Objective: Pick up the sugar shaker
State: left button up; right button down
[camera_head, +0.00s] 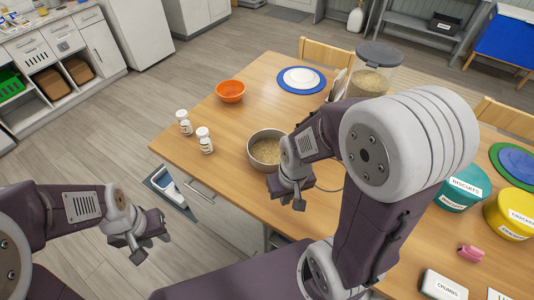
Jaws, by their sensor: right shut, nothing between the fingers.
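Two small clear shakers with white caps and labels stand upright near the table's left edge. One shaker (184,122) is further back and the other shaker (205,140) is nearer. Their labels are too small to read, so I cannot tell which holds sugar. My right gripper (298,203) is shut and empty, to the right of and nearer than the shakers, in front of a metal bowl. My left gripper (139,255) hangs off the table's left side, nearer than the shakers, with nothing visible in it; its finger gap is unclear.
The metal bowl (265,150) of grain stands right of the shakers. An orange bowl (230,91) is behind them. A grain container (372,72) stands at the back of the wooden table (205,100). Teal (462,187) and yellow (512,213) tubs are at right, beyond my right arm.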

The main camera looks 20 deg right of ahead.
aim_at(204, 138)
jog(key=i+j+z, duration=0.2)
jog(key=j+z, duration=0.2)
jog(key=j, duration=0.15)
jog(key=i+j+z, duration=0.1)
jog(key=j+z, duration=0.25)
jog(key=j, duration=0.25)
jog(key=j+z, duration=0.4)
jog(key=j, duration=0.2)
jog(key=i+j, duration=0.05)
